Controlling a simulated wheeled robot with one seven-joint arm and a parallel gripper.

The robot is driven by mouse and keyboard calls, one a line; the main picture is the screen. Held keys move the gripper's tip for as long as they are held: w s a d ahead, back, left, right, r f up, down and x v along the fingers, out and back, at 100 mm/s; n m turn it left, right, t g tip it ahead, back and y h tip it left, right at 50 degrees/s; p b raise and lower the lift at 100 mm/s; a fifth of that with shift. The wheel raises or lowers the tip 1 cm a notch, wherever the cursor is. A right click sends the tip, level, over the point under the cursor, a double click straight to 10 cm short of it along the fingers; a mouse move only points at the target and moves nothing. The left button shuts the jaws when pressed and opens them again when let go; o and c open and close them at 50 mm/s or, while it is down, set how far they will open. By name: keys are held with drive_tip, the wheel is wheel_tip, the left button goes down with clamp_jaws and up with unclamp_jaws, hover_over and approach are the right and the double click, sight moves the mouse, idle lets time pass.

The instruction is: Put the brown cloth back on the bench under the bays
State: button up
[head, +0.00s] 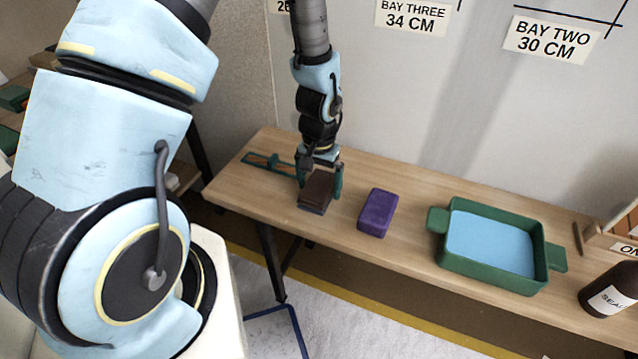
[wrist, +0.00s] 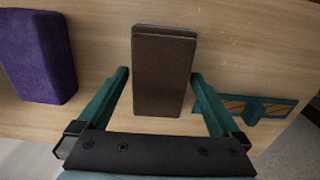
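The brown cloth (head: 317,184) is a folded, block-like brown stack on the wooden bench (head: 240,190), left of a purple block. In the wrist view the cloth (wrist: 163,72) lies straight ahead between the two green fingers. My gripper (head: 319,191) points down over the cloth with one finger on each side. In the wrist view my gripper (wrist: 159,74) is open, and narrow gaps of bench show between the fingers and the cloth's near part. Whether a fingertip touches the cloth's side is hard to tell.
The purple block (head: 377,212) sits just right of the cloth. A green tool with orange-brown panels (head: 268,163) lies to the left. The wall with bay signs (head: 412,16) rises behind the bench.

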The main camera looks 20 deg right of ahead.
sight(318, 184)
drive_tip(key=shift+f, duration=0.15)
wheel_tip(318, 184, up, 11)
drive_tip(key=w+a+r+n+t, duration=0.1)
drive_tip(key=a+r+n, duration=0.4)
drive_tip(key=a, duration=0.8)
drive_tip(key=a+r+n+t, duration=0.1)
drive_tip(key=a+r+n, duration=0.1)
drive_tip(key=a+r, duration=0.75)
wheel_tip(318, 184, up, 7)
drive_tip(key=a+p, duration=0.3)
drive_tip(key=p, duration=0.7)
drive_tip(key=shift+f, duration=0.15)
drive_tip(key=shift+w, duration=0.1)
